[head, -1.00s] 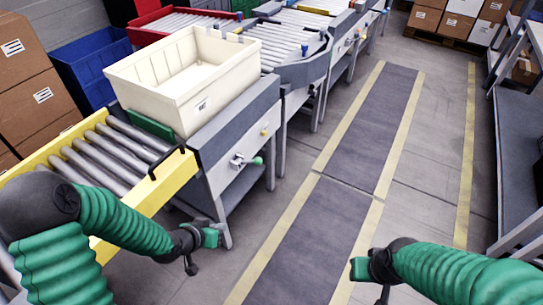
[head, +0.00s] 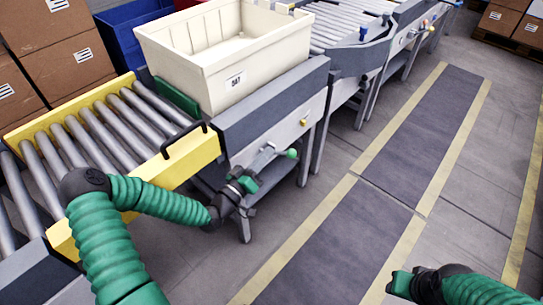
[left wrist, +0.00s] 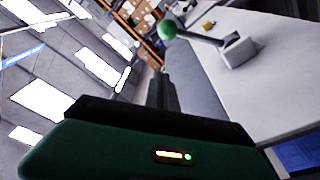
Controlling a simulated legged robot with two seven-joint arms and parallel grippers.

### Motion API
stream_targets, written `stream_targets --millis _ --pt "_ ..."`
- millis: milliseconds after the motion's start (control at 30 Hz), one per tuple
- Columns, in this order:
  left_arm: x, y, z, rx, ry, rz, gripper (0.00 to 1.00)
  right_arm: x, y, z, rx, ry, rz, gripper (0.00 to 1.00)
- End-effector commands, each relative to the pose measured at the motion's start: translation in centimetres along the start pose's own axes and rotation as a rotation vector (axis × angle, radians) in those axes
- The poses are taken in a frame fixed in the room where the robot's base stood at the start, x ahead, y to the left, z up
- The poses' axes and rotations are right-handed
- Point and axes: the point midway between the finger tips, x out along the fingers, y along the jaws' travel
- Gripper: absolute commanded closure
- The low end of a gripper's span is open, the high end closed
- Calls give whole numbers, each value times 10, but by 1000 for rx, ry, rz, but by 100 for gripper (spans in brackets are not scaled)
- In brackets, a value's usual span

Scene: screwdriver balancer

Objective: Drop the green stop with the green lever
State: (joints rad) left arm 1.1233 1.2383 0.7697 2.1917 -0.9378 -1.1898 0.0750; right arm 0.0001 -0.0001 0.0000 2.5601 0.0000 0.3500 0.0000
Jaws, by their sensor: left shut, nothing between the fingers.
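The green lever (head: 291,153) is a rod with a round green knob on the side of the grey conveyor frame. In the left wrist view its knob (left wrist: 168,28) and its grey mount (left wrist: 238,50) show beyond the fingers. My left gripper (head: 258,168) is shut and empty, just below and left of the knob; I cannot tell whether it touches the lever. The green stop (head: 177,98) stands as an upright plate between the rollers and the cream tote (head: 225,85). My right gripper (head: 398,282) is at the lower right, away from the lever; its jaw opening is unclear.
A yellow-sided roller section (head: 190,160) with a black handle (head: 184,138) lies left of the lever. A small yellow knob (head: 304,122) sits on the frame above it. Cardboard boxes (head: 65,50) stand at the left. The marked floor lane at the right is clear.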

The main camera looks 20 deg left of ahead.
Motion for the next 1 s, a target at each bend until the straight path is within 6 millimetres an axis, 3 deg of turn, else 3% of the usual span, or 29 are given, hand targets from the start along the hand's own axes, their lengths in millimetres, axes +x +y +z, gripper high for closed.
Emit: stream_targets --millis 367,433,600,1000 --pt "82 0 3 0 0 1 100 19 0 4 0 0 0 64" --pt "74 -2 20 -5 -4 -1 100 25 0 6 0 0 0 64" --pt "67 -1 36 -3 -2 -1 100 30 0 7 0 0 0 64" --pt "65 0 39 0 -2 0 100 30 0 7 0 0 0 64"
